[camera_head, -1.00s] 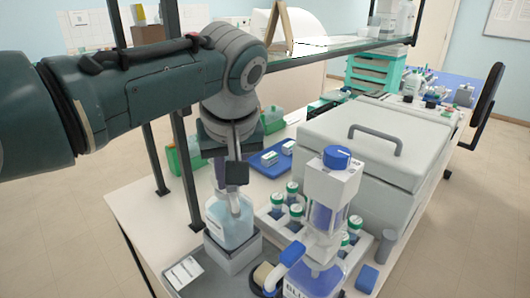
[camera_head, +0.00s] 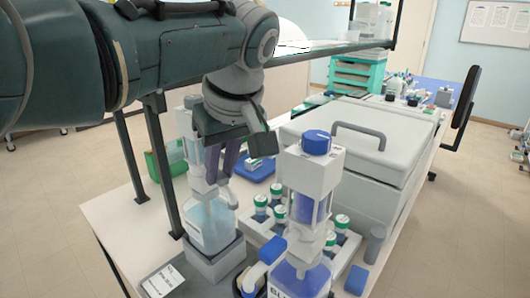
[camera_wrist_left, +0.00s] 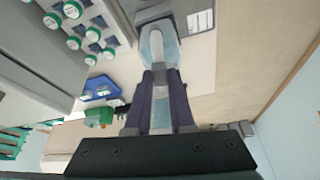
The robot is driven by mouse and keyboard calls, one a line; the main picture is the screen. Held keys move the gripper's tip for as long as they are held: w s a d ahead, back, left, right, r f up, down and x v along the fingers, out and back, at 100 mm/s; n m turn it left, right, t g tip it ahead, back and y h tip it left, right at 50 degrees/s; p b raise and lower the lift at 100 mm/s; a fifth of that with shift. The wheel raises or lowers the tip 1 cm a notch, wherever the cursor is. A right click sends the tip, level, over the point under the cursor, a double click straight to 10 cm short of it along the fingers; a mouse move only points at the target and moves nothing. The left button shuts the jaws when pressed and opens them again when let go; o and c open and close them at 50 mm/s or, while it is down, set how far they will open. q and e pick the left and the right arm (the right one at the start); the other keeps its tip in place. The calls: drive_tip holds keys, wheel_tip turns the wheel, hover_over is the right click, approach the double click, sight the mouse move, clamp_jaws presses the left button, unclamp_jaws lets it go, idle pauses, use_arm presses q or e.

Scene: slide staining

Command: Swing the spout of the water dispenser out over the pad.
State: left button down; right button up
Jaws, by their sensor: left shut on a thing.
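The water dispenser is a clear bottle of pale blue liquid (camera_head: 210,225) with a pale pump head and upright barrel (camera_head: 190,150). It stands upright on a grey block (camera_head: 213,262). My left gripper (camera_head: 226,172) is at the upper part of the dispenser, right of the barrel in the head view. Its purple fingers (camera_wrist_left: 161,88) straddle the clear upper part in the left wrist view, shut on it. The small spout (camera_head: 226,196) shows just below the fingers, partly hidden. I cannot clearly make out the pad. My right gripper is out of view.
A second dispenser with blue liquid (camera_head: 300,280) and a blue spout stands close on the right. Behind it are green-capped bottles in a white rack (camera_head: 262,232) and a large grey lidded box (camera_head: 365,150). A white labelled card (camera_head: 162,282) lies at the front left.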

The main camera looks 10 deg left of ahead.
use_arm(q)
drive_tip(key=c, duration=0.8)
unclamp_jaws()
drive_tip(key=shift+o, duration=0.2)
drive_tip(key=v, duration=1)
drive_tip(key=shift+p, duration=0.3)
